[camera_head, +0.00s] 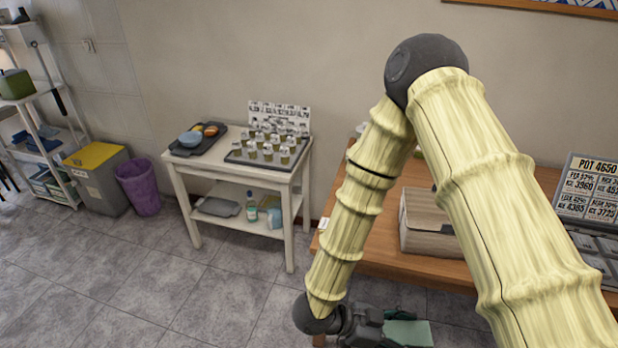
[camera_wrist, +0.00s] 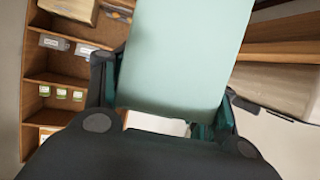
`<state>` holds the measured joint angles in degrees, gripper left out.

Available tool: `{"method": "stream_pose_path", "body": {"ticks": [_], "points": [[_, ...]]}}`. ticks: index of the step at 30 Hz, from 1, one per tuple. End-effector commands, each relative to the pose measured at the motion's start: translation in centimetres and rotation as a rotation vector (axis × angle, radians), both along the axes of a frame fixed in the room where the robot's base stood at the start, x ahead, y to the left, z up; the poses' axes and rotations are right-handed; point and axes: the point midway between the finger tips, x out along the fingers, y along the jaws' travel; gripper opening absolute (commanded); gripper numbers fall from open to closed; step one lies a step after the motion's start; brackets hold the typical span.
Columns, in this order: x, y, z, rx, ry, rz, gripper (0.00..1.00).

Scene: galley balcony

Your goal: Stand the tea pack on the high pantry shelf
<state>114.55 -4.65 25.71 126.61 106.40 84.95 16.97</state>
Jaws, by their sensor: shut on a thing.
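The tea pack is a pale green, flat-faced block (camera_wrist: 182,55) that fills the upper middle of the wrist view. My gripper (camera_wrist: 168,100) is shut on it, with one dark finger along each side. In the head view the gripper (camera_head: 385,330) is low, in front of the wooden table, with the pack (camera_head: 408,334) at its right, cut by the lower edge. A brown wooden shelf unit (camera_wrist: 36,76) with several compartments stands left in the wrist view, apart from the pack. Which of its levels is the high shelf I cannot tell.
The shelf unit holds small green-labelled jars (camera_wrist: 61,94), grey-labelled items (camera_wrist: 54,42) and a pale box (camera_wrist: 70,8). A wooden table (camera_head: 375,240) bears a wooden box (camera_head: 425,222) and a price board (camera_head: 590,187). A white side table (camera_head: 232,180) stands left; tiled floor (camera_head: 190,290) is clear.

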Motion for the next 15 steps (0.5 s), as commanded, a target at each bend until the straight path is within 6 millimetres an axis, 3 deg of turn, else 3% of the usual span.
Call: {"method": "stream_pose_path", "body": {"ticks": [15], "points": [[7.6,-3.3,-1.7,-0.012,-0.005,0.449,0.24]]}}
